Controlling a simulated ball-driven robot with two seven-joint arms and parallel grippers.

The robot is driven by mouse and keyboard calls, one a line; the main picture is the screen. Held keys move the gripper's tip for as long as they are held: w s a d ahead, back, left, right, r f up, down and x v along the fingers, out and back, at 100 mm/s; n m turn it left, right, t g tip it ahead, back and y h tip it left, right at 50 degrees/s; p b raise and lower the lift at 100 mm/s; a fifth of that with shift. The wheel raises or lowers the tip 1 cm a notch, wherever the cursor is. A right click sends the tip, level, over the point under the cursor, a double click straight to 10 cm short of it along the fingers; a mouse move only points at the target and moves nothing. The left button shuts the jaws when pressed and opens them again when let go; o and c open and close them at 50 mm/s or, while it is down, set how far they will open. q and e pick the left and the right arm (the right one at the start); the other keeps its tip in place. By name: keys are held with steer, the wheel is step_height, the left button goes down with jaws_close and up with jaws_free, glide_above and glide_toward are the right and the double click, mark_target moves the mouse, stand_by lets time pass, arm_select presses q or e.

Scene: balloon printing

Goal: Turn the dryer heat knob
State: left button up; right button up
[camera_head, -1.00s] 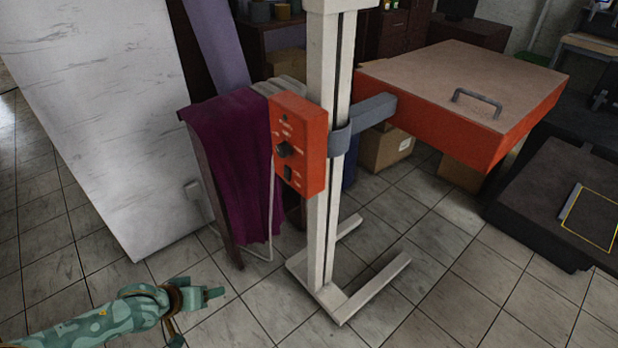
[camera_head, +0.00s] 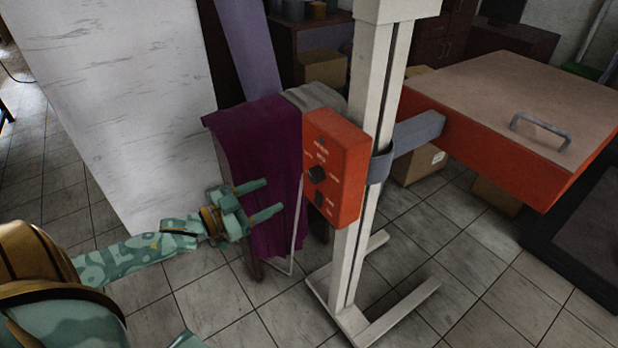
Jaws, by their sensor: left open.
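The dryer's orange control box (camera_head: 345,150) is fixed to a white upright post (camera_head: 372,120). A black round knob (camera_head: 317,174) sits on its front face, with a dark switch (camera_head: 320,200) below it. The orange dryer head (camera_head: 520,110) with a grey handle on top reaches out to the right on a grey arm. My left gripper (camera_head: 266,199) is open and empty, left of the control box and a little lower than the knob, fingers pointing right. It is apart from the box in the picture. My right gripper is not in view.
A purple cloth (camera_head: 265,150) hangs on a rack behind my left gripper. A large white board (camera_head: 110,100) leans at the left. The post's white base (camera_head: 385,310) stands on the tiled floor. Cardboard boxes (camera_head: 418,165) stand behind the post.

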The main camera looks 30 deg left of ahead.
mark_target(312, 176)
arm_select(q)
steer(key=b+x, duration=0.2)
steer(key=x, duration=1)
steer(key=shift+d, duration=0.1)
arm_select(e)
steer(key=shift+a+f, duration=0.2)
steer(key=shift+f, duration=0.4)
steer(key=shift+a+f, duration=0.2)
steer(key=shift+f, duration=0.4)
arm_select(q)
steer(key=c, duration=1)
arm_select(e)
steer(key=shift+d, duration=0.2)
